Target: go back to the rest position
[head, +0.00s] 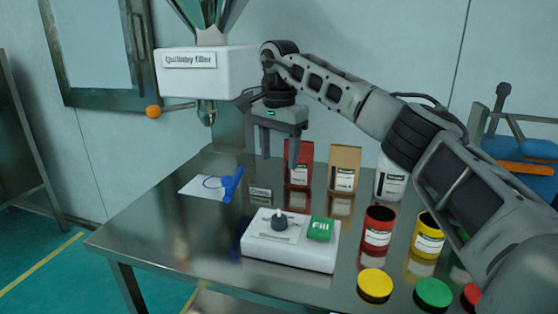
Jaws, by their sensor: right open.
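My right arm reaches in from the right side of the head view. Its gripper (279,155) points down and hangs above the back part of the steel table (178,243), in front of a red pouch (299,163). The gripper is open, and nothing shows between its fingers. It is behind and above the white control box (290,253) with the dark knob and green Fill button. My left gripper is not in view.
A white filler machine (205,72) with a nozzle stands at the back left. Pouches, a red jar (377,232), a yellow jar (429,234) and several coloured lids stand at the right. A blue tool (232,185) lies on white paper. The table's left front is clear.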

